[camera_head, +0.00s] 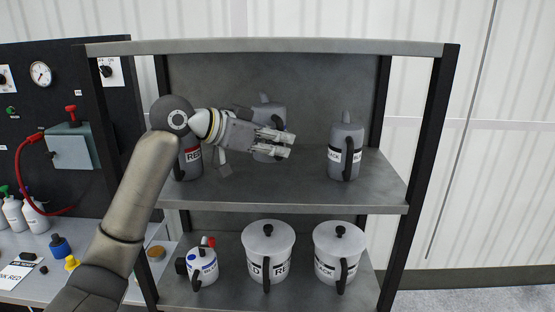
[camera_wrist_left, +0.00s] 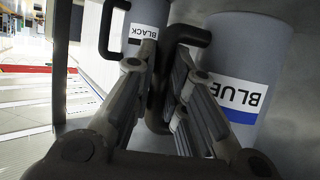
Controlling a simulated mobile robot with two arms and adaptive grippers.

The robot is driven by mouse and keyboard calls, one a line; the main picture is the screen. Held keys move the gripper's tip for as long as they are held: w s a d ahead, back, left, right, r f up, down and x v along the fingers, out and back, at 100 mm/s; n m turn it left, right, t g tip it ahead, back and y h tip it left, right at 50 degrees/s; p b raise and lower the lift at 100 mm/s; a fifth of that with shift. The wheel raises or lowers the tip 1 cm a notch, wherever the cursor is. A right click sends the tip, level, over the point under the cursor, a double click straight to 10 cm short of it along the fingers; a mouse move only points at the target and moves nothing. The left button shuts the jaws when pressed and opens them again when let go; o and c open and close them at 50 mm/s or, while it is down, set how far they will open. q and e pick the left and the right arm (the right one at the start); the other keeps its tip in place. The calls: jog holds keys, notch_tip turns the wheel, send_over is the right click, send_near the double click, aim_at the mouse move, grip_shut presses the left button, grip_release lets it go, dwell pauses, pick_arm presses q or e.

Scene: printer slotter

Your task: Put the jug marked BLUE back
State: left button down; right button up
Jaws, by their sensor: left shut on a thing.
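The grey jug marked BLUE (camera_head: 268,110) is upright at the middle of the upper shelf, between the RED and BLACK jugs and partly hidden behind my left gripper (camera_head: 284,144). I cannot tell whether its base touches the shelf. In the left wrist view the jug's BLUE label (camera_wrist_left: 235,95), with a blue stripe, shows at the right. My left gripper there (camera_wrist_left: 166,68) is shut on the jug's black handle (camera_wrist_left: 186,36). My right gripper is not in view.
The jug marked BLACK (camera_head: 346,148) stands right on the upper shelf (camera_head: 300,192); the RED jug (camera_head: 192,160) stands left, partly behind my arm. Lidded pots (camera_head: 268,247) (camera_head: 340,247) and a small white jug (camera_head: 203,264) stand below. A control panel (camera_head: 60,85) is at left.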

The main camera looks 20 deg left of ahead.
aim_at(277, 161)
pick_arm(q)
jog(key=shift+w+f, duration=0.2)
jog(key=shift+f, duration=0.1)
notch_tip(277, 161, down, 3)
jog(key=shift+p, duration=0.4)
jog(key=shift+f, duration=0.3)
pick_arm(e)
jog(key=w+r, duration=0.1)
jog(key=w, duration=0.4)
pick_arm(q)
jog(key=shift+f, duration=0.2)
jog(key=c, duration=1.6)
grip_release()
jog(key=shift+o, duration=0.7)
jog(key=shift+s, duration=0.1)
jog(key=shift+a, duration=0.1)
jog(key=b+v, duration=0.3)
jog(key=v, duration=0.8)
jog(key=shift+s+r, duration=0.25)
jog(key=shift+s, duration=0.1)
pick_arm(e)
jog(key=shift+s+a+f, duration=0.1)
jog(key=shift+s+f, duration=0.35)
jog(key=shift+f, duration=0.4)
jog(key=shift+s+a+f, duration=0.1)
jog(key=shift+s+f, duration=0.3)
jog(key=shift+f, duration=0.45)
